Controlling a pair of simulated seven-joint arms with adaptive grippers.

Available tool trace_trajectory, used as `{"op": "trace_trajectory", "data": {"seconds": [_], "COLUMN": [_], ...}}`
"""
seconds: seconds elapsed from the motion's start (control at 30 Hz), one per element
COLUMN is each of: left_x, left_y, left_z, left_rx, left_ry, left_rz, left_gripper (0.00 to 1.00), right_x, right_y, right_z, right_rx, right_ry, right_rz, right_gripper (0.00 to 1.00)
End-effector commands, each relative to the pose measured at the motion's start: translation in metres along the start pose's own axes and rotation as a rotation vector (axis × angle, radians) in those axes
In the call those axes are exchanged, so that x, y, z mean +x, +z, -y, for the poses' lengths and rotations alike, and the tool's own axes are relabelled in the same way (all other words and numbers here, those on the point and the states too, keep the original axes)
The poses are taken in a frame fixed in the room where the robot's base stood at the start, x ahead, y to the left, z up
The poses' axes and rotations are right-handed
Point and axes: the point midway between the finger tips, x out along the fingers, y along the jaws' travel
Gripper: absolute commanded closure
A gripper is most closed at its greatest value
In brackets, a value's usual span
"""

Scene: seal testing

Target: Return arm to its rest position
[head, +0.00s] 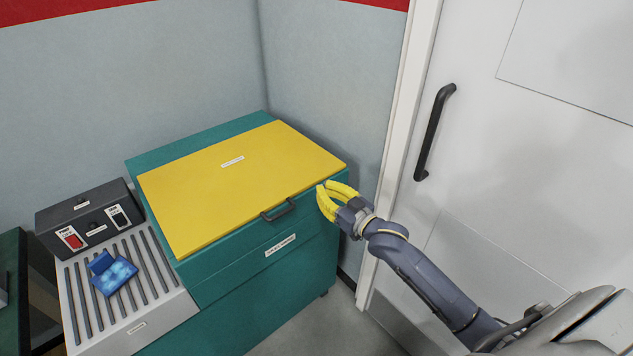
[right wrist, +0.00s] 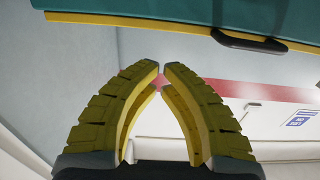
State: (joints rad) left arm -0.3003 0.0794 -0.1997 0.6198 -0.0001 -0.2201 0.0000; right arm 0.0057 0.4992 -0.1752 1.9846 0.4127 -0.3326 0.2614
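My right gripper (head: 325,200) has yellow ribbed fingers and is just right of the teal chamber (head: 255,285), near the front right corner of its yellow lid (head: 225,190). The fingers curve inward, and in the right wrist view their tips (right wrist: 160,68) almost meet with nothing between them. The lid lies flat and closed. Its dark handle (head: 279,210) is left of the gripper and apart from it; the handle also shows in the right wrist view (right wrist: 250,42). My right arm reaches in from the lower right. My left gripper is not in view.
A blue packet (head: 115,275) lies on a slatted grey platform (head: 150,322) at the left, below a dark switch box (head: 90,215). A white door (head: 470,170) with a black handle (head: 433,130) stands behind my right arm. Bare floor (head: 325,325) shows right of the chamber.

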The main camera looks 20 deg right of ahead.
Motion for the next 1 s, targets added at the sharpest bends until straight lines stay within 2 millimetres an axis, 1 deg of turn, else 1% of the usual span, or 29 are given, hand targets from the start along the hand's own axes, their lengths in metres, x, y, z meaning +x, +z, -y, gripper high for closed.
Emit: {"op": "trace_trajectory", "data": {"seconds": [0.03, 0.2, 0.43, 0.47, 0.53, 0.57, 0.67, 0.7, 0.77, 0.8, 0.87, 0.9, 0.97, 1.0], "left_x": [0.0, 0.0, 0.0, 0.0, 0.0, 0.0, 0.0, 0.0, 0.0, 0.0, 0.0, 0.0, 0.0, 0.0], "left_y": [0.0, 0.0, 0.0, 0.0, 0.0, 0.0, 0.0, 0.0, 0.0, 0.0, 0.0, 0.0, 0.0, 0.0], "left_z": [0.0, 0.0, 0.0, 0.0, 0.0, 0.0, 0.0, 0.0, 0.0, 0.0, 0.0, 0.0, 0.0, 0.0], "left_rx": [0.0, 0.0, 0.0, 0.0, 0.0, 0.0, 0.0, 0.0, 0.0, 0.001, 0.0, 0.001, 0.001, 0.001], "left_ry": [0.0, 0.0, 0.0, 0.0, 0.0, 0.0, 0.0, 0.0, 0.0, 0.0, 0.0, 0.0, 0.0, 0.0], "left_rz": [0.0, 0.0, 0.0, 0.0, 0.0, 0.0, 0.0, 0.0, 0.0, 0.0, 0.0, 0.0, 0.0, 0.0], "left_gripper": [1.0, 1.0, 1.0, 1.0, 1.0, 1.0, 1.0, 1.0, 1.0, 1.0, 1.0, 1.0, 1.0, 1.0], "right_x": [-0.005, -0.016, -0.021, -0.021, -0.019, -0.019, -0.019, -0.021, -0.026, -0.032, -0.042, -0.05, -0.064, -0.074], "right_y": [0.002, 0.005, 0.006, 0.009, 0.028, 0.038, 0.085, 0.109, 0.146, 0.171, 0.208, 0.233, 0.269, 0.293], "right_z": [0.0, 0.0, 0.0, -0.003, -0.014, -0.019, -0.042, -0.05, -0.06, -0.066, -0.072, -0.075, -0.078, -0.079], "right_rx": [-0.001, 0.0, -0.021, -0.04, -0.069, -0.081, -0.12, -0.131, -0.146, -0.155, -0.165, -0.172, -0.179, -0.183], "right_ry": [0.001, 0.001, 0.0, 0.005, 0.026, 0.036, 0.078, 0.096, 0.119, 0.133, 0.151, 0.161, 0.173, 0.18], "right_rz": [0.001, -0.001, -0.004, 0.0, 0.03, 0.047, 0.125, 0.164, 0.225, 0.265, 0.327, 0.369, 0.431, 0.473], "right_gripper": [1.0, 1.0, 1.0, 1.0, 1.0, 1.0, 1.0, 1.0, 1.0, 1.0, 1.0, 1.0, 1.0, 1.0]}}
